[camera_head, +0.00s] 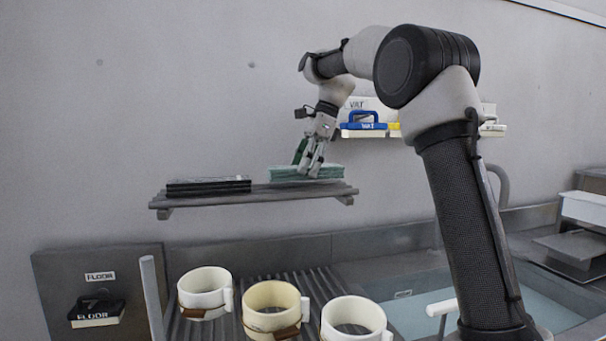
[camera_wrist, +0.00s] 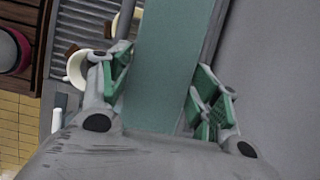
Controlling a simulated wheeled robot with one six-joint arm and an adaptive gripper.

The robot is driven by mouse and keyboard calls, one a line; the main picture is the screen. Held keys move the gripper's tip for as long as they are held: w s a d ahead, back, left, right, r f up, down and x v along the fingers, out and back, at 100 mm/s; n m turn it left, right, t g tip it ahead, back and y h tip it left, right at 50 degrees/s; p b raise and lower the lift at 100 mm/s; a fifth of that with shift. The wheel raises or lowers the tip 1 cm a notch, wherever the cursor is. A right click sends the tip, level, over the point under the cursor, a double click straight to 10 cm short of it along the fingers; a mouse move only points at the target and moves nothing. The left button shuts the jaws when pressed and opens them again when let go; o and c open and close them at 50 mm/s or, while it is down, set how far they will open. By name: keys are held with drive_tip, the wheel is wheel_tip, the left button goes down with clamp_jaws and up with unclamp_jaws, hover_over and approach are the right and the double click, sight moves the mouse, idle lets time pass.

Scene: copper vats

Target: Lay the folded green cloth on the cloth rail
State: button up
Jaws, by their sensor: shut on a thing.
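A folded green cloth (camera_head: 334,172) lies on the right part of a grey slatted wall rail (camera_head: 240,196), which looks like the cloth rail. The fingers hide part of the cloth. I cannot tell whether the held cloth bears on the rail.
Dark folded items (camera_head: 208,186) lie on the rail's left part. A blue-handled brush (camera_head: 364,122) stands on a shelf to the right. Several cream mugs, including one in front (camera_head: 271,308), stand on the ribbed counter below. A "FLOOR" brush (camera_head: 96,310) hangs at lower left.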

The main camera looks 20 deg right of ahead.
drive_tip(key=shift+f, duration=1)
drive_tip(key=shift+f, duration=0.15)
drive_tip(key=o, duration=1.3)
